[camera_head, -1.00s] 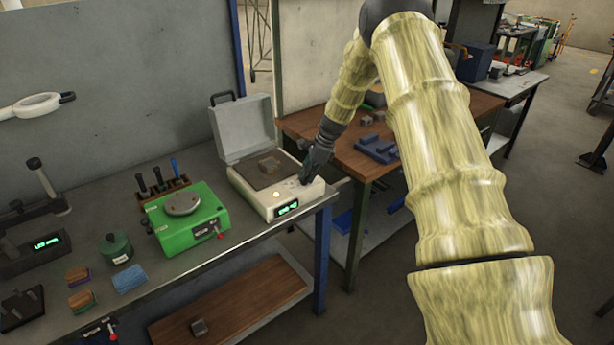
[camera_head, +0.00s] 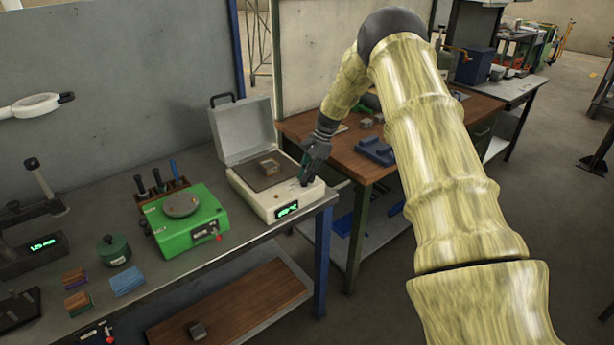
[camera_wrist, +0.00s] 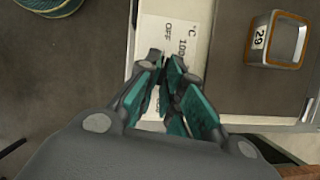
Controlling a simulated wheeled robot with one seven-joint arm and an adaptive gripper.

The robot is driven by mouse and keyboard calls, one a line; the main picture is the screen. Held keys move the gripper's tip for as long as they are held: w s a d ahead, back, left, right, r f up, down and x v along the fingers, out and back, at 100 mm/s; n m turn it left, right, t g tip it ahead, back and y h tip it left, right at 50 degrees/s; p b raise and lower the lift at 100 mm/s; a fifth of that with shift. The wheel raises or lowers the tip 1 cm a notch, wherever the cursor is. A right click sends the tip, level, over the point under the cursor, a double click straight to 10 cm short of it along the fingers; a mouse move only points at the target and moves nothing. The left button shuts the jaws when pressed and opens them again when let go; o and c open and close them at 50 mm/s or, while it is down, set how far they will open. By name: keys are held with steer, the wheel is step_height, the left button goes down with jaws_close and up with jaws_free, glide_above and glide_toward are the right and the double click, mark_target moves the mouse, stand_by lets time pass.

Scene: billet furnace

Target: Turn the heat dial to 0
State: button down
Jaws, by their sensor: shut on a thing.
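The cream furnace box (camera_head: 258,206) stands on the grey bench with its grey lid (camera_head: 242,128) open. A green lit display (camera_head: 287,209) is on its front; its digits are too small to read. My gripper (camera_head: 305,178) reaches down onto the right part of the top panel. In the wrist view my gripper (camera_wrist: 168,68) is shut, its teal-padded fingers close together over the panel. The heat dial is hidden between and under the fingers.
A green device (camera_head: 187,222) stands further left on the bench. A wooden-topped table (camera_head: 350,160) is behind and to the right.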

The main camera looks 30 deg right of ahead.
steer(key=c, duration=1.6)
jaws_free()
steer(key=shift+d, duration=0.1)
steer(key=shift+o, duration=0.2)
steer(key=v, duration=1.2)
steer(key=shift+w, duration=0.1)
